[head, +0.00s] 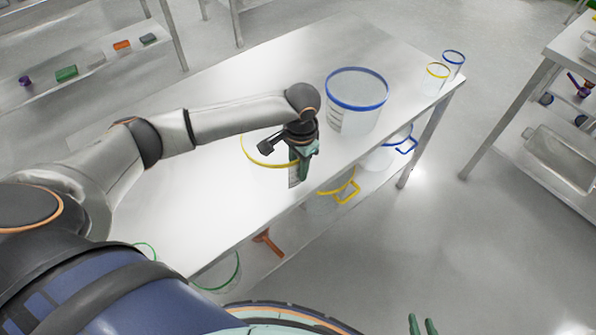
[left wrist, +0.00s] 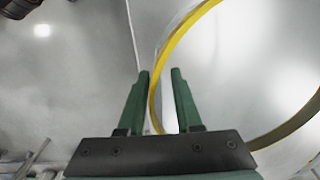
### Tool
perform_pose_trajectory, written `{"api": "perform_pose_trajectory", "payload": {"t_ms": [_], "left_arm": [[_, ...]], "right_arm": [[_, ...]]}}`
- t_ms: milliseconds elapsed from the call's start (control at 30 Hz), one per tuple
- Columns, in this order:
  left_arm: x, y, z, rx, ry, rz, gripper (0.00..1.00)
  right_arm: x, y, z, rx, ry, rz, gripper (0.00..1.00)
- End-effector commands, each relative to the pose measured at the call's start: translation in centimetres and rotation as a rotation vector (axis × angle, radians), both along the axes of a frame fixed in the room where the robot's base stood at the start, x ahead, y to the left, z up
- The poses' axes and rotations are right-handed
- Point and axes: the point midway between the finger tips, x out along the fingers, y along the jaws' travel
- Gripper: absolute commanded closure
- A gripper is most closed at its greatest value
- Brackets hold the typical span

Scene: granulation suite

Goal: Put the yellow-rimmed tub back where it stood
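The yellow-rimmed tub (head: 250,156) is clear-walled and appears to stand on the steel table near its front edge, partly hidden by my left arm and gripper. A label strip shows on its near side. My left gripper (head: 304,162) is at the tub's right-hand rim, pointing down. In the left wrist view the yellow rim (left wrist: 176,42) runs between the two green fingers (left wrist: 160,75), which are apart with a gap beside the rim.
A larger blue-rimmed tub (head: 357,92) stands right of the yellow-rimmed one. Small yellow-rimmed (head: 436,78) and blue-rimmed (head: 454,60) beakers stand at the far right corner. The table (head: 200,200) is bare on the left. Handled jugs (head: 335,200) sit on the shelf below.

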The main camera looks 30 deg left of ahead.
Motion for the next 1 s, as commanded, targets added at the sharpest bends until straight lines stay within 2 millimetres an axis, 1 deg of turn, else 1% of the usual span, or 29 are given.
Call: {"api": "perform_pose_trajectory", "payload": {"t_ms": [33, 200, 300, 400, 500, 600, 1000], "left_arm": [[0.1, -0.1, 1.5, -0.002, -0.005, 0.0, 0.67], [0.0, -0.3, 5.2, -0.002, -0.003, 0.0, 0.67], [0.0, -0.3, 6.9, -0.002, -0.003, 0.0, 0.67], [0.0, -0.4, 8.2, -0.003, -0.001, 0.001, 0.67], [-0.1, -0.4, 8.9, -0.001, -0.001, 0.002, 0.67], [-0.1, -0.5, 9.2, -0.001, -0.001, 0.001, 0.67], [-0.1, -0.4, 9.1, -0.002, 0.001, 0.001, 0.67]], "right_arm": [[0.0, 0.0, 0.3, 0.0, 0.0, 0.0, 0.67], [0.0, 0.0, 0.7, 0.0, 0.0, 0.0, 0.67], [0.0, 0.0, 0.8, 0.0, 0.0, 0.0, 0.67], [0.0, 0.0, 0.9, 0.0, 0.0, 0.0, 0.67], [0.0, 0.0, 1.0, 0.0, 0.0, 0.0, 0.67], [0.0, 0.0, 1.0, 0.0, 0.0, 0.0, 0.67], [0.0, 0.0, 1.0, 0.0, 0.0, 0.0, 0.67]]}}
